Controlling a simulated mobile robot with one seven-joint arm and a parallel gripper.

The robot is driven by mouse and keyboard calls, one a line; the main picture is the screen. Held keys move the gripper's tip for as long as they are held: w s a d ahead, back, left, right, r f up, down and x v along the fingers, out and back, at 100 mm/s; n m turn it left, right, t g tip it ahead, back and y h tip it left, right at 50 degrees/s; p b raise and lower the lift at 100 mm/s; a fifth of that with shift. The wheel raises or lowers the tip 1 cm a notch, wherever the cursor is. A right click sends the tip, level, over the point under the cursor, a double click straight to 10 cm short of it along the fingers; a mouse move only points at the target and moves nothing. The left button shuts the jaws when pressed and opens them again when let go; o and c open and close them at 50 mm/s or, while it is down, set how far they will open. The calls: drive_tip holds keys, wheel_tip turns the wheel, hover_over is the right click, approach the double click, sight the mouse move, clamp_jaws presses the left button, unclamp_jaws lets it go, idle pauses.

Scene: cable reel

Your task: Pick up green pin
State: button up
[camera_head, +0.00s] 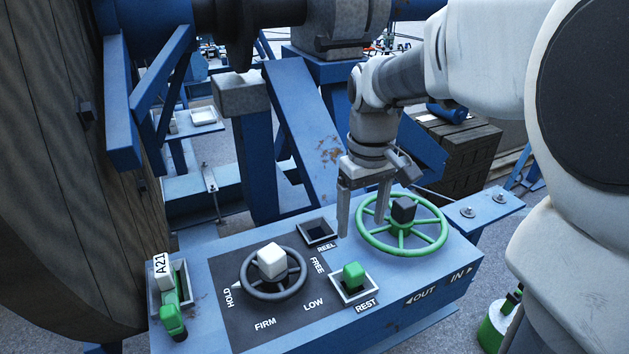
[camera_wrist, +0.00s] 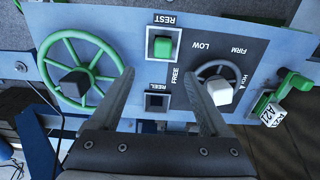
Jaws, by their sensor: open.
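The green pin (camera_head: 354,274) stands in the square socket marked REST, near the front of the blue control box. It also shows in the wrist view (camera_wrist: 162,47), ahead of my fingers and between their lines. My gripper (camera_head: 363,230) is open and empty, pointing down above the box. In the head view its fingers are behind the pin, beside the green handwheel. In the wrist view my gripper (camera_wrist: 163,100) has its two fingers wide apart. The socket marked REEL (camera_head: 317,232) looks empty and dark.
A green handwheel (camera_head: 362,232) with a dark knob is right of the pin. A grey dial (camera_head: 245,290) with a white knob is left of it. A green lever (camera_head: 173,318) tagged A21 sits at the box's left end. A large wooden reel (camera_head: 60,180) stands at left.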

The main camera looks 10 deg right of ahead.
sight(354, 267)
wheel_tip(354, 267, down, 8)
drive_tip(key=shift+f, duration=0.2)
drive_tip(key=f, duration=0.4)
drive_tip(key=shift+s+a, duration=0.2)
drive_tip(key=shift+s, duration=0.1)
drive_tip(key=shift+f, duration=0.65)
clamp_jaws()
drive_tip(key=shift+w, duration=0.1)
